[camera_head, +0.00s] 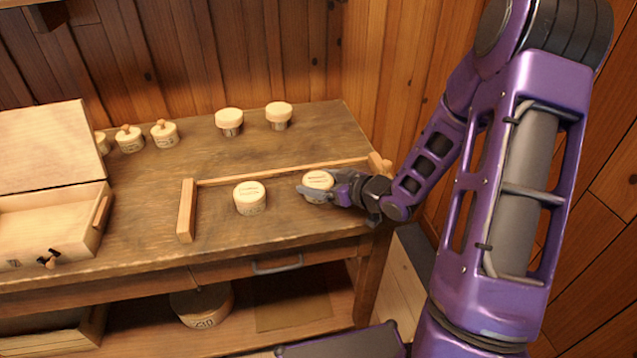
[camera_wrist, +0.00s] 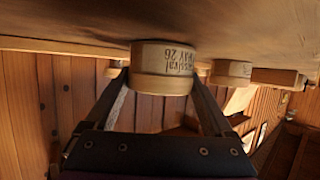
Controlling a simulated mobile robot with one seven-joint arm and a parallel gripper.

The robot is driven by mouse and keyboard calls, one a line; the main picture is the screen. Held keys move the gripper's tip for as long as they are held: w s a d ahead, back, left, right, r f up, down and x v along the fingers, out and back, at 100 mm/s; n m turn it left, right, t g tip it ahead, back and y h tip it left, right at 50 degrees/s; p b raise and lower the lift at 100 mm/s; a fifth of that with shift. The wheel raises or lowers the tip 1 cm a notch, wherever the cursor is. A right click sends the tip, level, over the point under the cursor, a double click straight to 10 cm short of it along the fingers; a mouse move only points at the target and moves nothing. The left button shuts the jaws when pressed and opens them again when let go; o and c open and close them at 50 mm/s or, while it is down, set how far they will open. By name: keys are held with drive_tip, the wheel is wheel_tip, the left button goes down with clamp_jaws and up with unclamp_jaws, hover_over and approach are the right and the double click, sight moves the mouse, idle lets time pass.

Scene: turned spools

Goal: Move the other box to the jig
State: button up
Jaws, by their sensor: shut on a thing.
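The jig (camera_head: 186,210) is a wooden end bar at the left, a thin back rail and a block at the right, on the worktable. One round pale box (camera_head: 249,200) stands upright inside it, towards the left bar. My gripper (camera_head: 320,193) is shut on the other round box (camera_head: 317,183), right of the first and in front of the rail. The wrist view, upside down, shows the held box (camera_wrist: 162,68), with dark lettering on its side, between both fingers. It looks at or very near the tabletop; I cannot tell whether it touches.
Two capped round pieces (camera_head: 229,120) (camera_head: 278,114) stand behind the rail. Knobbed lidded pots (camera_head: 129,139) (camera_head: 164,133) stand at the back left. An open wooden case (camera_head: 98,222) is at the left. A round box (camera_head: 202,304) sits on the lower shelf. Plank walls close the back and right.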

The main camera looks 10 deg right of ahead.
drive_tip(key=shift+f, duration=0.2)
drive_tip(key=o, duration=1.1)
drive_tip(key=shift+r, duration=0.1)
drive_tip(key=shift+c, duration=0.2)
drive_tip(key=shift+r, duration=0.3)
drive_tip(key=p+v, duration=0.2)
drive_tip(key=v, duration=0.9)
drive_tip(key=shift+s+d, duration=0.25)
drive_tip(key=shift+s, duration=0.1)
